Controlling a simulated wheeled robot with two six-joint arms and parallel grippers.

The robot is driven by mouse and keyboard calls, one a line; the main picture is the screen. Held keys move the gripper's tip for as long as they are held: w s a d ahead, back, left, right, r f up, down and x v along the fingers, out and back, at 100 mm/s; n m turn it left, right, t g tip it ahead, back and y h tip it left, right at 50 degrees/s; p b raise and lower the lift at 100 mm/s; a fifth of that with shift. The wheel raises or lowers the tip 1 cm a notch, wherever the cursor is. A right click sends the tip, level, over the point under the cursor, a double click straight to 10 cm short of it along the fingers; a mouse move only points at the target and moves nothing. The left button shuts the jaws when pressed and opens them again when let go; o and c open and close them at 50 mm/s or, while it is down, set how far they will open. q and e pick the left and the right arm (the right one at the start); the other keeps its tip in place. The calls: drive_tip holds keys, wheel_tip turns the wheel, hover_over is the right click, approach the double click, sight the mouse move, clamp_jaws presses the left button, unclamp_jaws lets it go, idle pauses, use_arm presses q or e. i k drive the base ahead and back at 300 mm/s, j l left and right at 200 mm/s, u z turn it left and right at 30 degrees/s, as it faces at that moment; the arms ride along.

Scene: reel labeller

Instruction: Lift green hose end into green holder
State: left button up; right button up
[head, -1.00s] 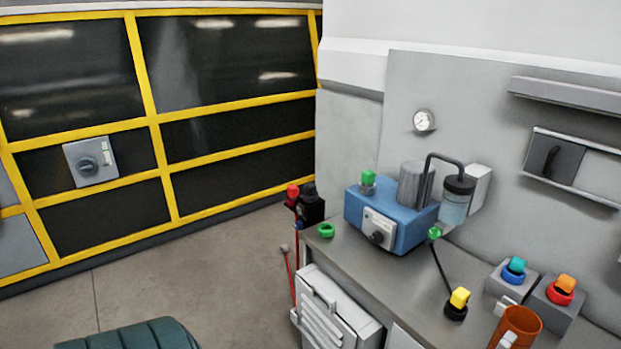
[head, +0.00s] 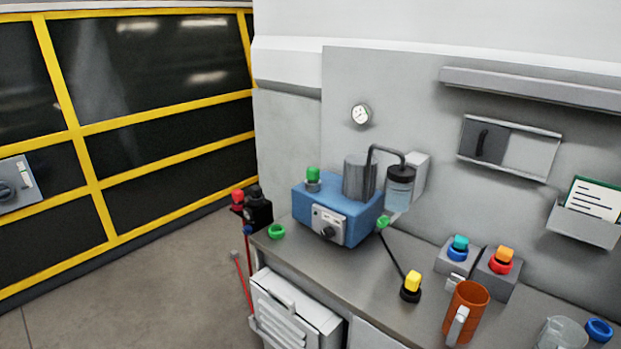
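A short green hose end (head: 383,222) sits at the right side of the blue pump unit, at the top of a thin dark hose. The dark hose runs down to a black base with a yellow block (head: 412,281) on the bench. A green ring (head: 276,232), which looks like the green holder, lies at the bench's left end. A green cap (head: 313,174) stands on top of the blue unit (head: 340,210). Neither of my grippers is in view.
The grey bench (head: 335,272) also carries an orange mug (head: 466,311), two grey blocks with coloured knobs, a clear jug (head: 562,333) and a blue ring (head: 599,330). A white louvred box (head: 295,312) hangs at the bench front. Floor at left is clear.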

sight(312, 173)
drive_tip(key=i+j, duration=0.25)
drive_tip(key=i+j+z, duration=0.1)
drive_tip(key=j, duration=0.35)
drive_tip(key=i+j, duration=0.55)
drive_tip(key=j, duration=0.15)
drive_tip(key=l+z, duration=0.05)
